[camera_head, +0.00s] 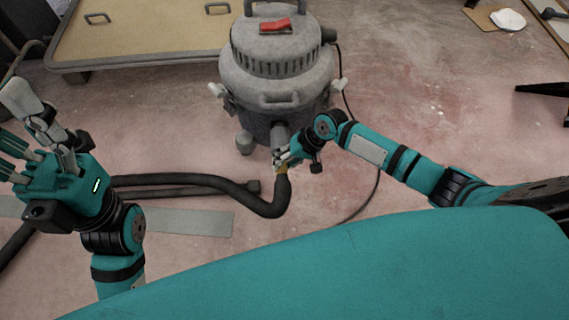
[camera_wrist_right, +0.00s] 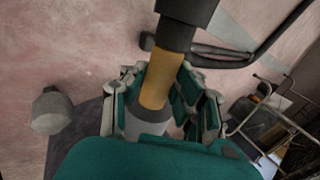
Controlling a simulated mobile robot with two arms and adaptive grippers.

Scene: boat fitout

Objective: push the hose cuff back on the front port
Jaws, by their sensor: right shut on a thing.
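The grey vacuum (camera_head: 272,85) stands upright at the top middle of the head view, its front port (camera_head: 279,134) facing me. The ochre hose cuff (camera_head: 283,171) sits at the end of the dark hose (camera_head: 268,208), just below the port. My right gripper (camera_head: 287,157) is shut on the cuff, in front of the port. In the right wrist view the fingers wrap around the ochre cuff (camera_wrist_right: 160,80), with a grey tubular part beyond it. Fingers hide whether the cuff is seated on the port. My left gripper (camera_head: 38,150) is open and empty at the left.
A tan-topped panel with handles (camera_head: 140,30) lies behind left. A cable trails right of the vacuum. Floor at right is mostly clear.

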